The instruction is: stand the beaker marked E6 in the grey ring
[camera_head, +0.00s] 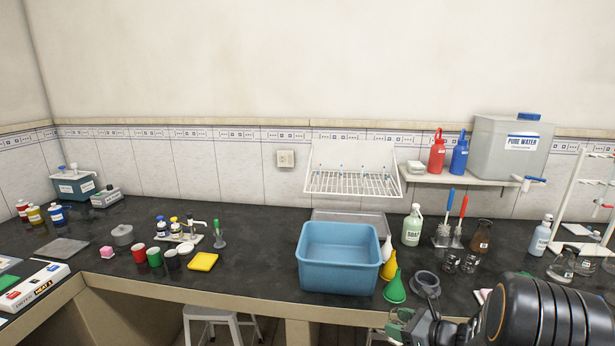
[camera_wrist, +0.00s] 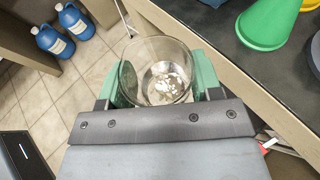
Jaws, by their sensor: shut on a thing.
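My gripper (camera_wrist: 158,92) is shut on a clear glass beaker (camera_wrist: 157,52), with its green fingers on either side of the glass. Whitish patches show inside the beaker; no E6 mark can be read. The beaker is over the floor, just off the bench's front edge. In the head view my gripper (camera_head: 402,322) is low in front of the bench, partly hidden by my arm. The grey ring (camera_head: 426,284) lies on the bench near the front edge, right of the green funnel. A grey edge, probably the ring, shows in the wrist view (camera_wrist: 316,56).
A green funnel (camera_head: 394,288) stands close left of the ring, with a yellow funnel (camera_head: 389,267) behind it. Small glass beakers (camera_head: 468,264) stand behind the ring to the right. A blue basin (camera_head: 338,262) is to the left. Blue bottles (camera_wrist: 55,41) stand on the floor.

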